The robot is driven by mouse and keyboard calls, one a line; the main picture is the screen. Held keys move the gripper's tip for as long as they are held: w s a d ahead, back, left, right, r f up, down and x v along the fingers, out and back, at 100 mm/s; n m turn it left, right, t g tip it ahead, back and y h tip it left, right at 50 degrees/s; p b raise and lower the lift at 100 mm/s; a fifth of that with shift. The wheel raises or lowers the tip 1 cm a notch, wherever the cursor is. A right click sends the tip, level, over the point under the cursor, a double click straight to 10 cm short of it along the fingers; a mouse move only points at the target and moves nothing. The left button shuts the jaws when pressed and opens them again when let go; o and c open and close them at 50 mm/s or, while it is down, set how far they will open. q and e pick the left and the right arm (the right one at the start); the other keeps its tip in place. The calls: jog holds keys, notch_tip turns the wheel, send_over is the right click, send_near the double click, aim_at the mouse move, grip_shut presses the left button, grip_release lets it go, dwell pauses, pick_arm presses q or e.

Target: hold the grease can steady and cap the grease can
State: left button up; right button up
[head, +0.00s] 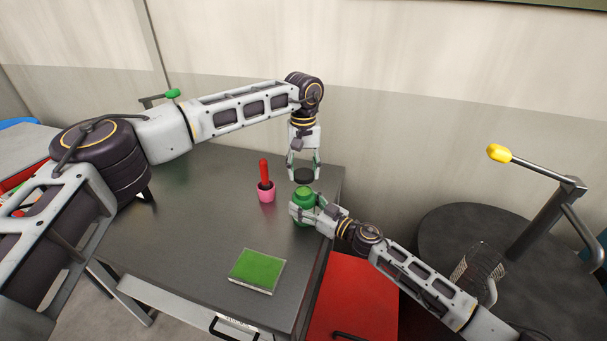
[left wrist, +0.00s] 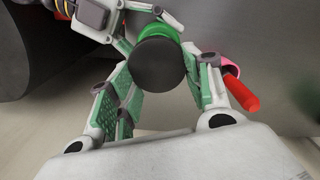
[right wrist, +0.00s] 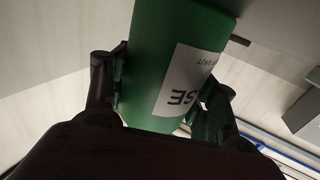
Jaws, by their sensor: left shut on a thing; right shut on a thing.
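The green grease can (head: 304,204) stands near the right edge of the dark table. My right gripper (head: 303,214) is shut around its side from the right. In the right wrist view the can (right wrist: 155,60) fills the space between the fingers, its white label partly visible. My left gripper (head: 304,168) points down over the can, shut on a dark round cap (head: 304,176). The cap is just above the can's top; I cannot tell whether they touch. In the left wrist view the cap (left wrist: 157,64) hides most of the can (left wrist: 155,31).
A pink cup (head: 266,193) with a red-handled tool (head: 264,171) stands left of the can. A green pad (head: 257,270) lies near the table's front. A red cabinet (head: 352,300) and a round dark table (head: 450,225) with a yellow-knobbed lever (head: 499,153) are at right.

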aim_at(305, 189)
pick_arm(q)
jog(key=shift+f, duration=1.4)
jog(key=shift+f, duration=0.1)
jog(key=shift+f, duration=0.8)
jog(key=shift+f, duration=0.55)
dwell(0.3)
pick_arm(e)
grip_shut()
pick_arm(q)
jog(key=shift+d+m, duration=0.15)
jog(key=shift+m, duration=1.55)
jog(key=shift+d+m, duration=0.15)
jog(key=shift+m, duration=1.55)
jog(key=o, duration=0.9)
jog(key=shift+c, duration=0.2)
